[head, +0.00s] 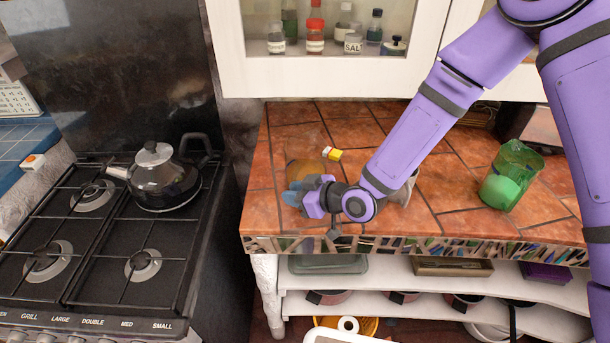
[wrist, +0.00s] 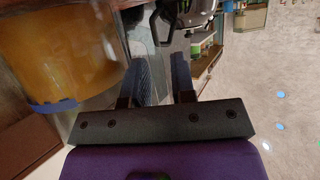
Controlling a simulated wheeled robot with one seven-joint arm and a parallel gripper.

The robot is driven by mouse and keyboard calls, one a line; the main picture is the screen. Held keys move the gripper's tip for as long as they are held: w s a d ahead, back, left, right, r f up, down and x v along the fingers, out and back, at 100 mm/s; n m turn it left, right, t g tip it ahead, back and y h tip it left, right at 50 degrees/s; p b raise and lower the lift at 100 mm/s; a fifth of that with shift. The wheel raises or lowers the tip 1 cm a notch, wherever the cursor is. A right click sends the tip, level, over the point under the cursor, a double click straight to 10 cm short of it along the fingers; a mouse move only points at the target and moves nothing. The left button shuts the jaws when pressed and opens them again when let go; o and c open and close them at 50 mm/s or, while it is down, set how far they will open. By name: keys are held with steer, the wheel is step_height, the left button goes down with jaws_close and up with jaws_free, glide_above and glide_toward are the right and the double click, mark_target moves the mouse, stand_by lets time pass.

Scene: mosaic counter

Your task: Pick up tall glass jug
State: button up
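A clear glass vessel with orange contents, which looks like the tall glass jug (head: 303,170), stands near the left end of the tiled counter. In the head view my gripper partly hides it. In the wrist view the jug (wrist: 65,45) fills the upper left, close beside the left finger. My gripper (head: 291,195) is low over the counter at the jug's near side. In the wrist view my gripper (wrist: 162,80) has its two blue fingers apart, with a gap between them. I cannot tell whether the left finger touches the glass.
A yellow and red small block (head: 332,153) lies behind the jug. A green transparent container (head: 518,160) stands at the right of the counter. A kettle (head: 160,178) sits on the stove (head: 110,250) to the left. A wall cabinet (head: 330,75) hangs above; open shelves (head: 390,275) lie below.

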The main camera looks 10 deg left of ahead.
steer(key=shift+a, duration=0.1)
steer(key=shift+c, duration=0.2)
jaws_close()
stand_by(1.2)
